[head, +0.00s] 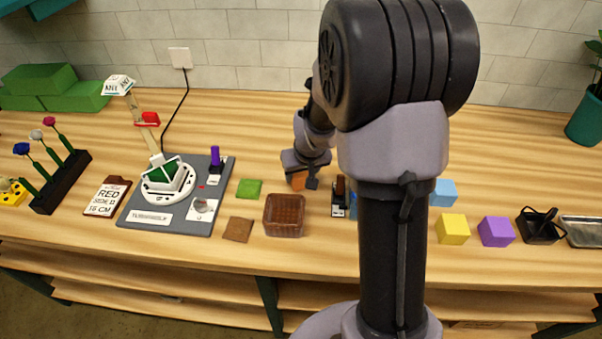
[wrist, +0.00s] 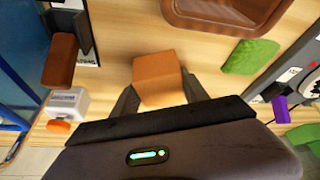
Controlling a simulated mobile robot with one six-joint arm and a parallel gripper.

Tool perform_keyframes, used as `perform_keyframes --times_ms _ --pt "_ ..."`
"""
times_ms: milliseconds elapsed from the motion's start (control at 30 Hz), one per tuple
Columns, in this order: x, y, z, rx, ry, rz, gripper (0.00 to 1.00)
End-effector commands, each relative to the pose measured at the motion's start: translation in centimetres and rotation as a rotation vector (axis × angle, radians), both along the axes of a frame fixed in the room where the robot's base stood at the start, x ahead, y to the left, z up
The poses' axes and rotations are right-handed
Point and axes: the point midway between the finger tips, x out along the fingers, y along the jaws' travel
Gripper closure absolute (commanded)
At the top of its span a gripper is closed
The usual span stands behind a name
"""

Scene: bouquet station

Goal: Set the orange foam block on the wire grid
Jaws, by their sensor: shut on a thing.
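The orange foam block (head: 298,180) is held in my gripper (head: 301,183), above the back half of the table behind the brown container. In the wrist view the orange block (wrist: 160,78) sits between the two dark fingers of my gripper (wrist: 160,92), which are shut on it. Wood table shows around it, and its height above the table is hard to judge. I cannot pick out the wire grid for certain. Blue bars (wrist: 18,140) show at the lower left of the wrist view. My arm hides part of the table in the head view.
A brown container (head: 285,215) stands in front of my gripper, with a green pad (head: 249,189) to its left. A small dark stand (head: 339,196) is to the right. Yellow (head: 453,229) and purple (head: 496,231) blocks lie further right. A grey board (head: 178,222) is left.

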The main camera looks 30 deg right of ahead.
Motion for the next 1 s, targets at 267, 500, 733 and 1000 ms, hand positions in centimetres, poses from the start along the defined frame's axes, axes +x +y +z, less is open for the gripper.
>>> perform_keyframes --times_ms 267,500,733,1000 --pt "0.0 0.0 0.0 0.0 0.0 0.0 0.26" --pt "-0.2 0.0 1.2 0.0 -0.002 0.0 0.26" --pt "-2.6 0.5 7.4 -0.001 -0.004 0.0 0.26" --pt "-4.4 1.0 11.5 0.0 -0.003 0.0 0.26"
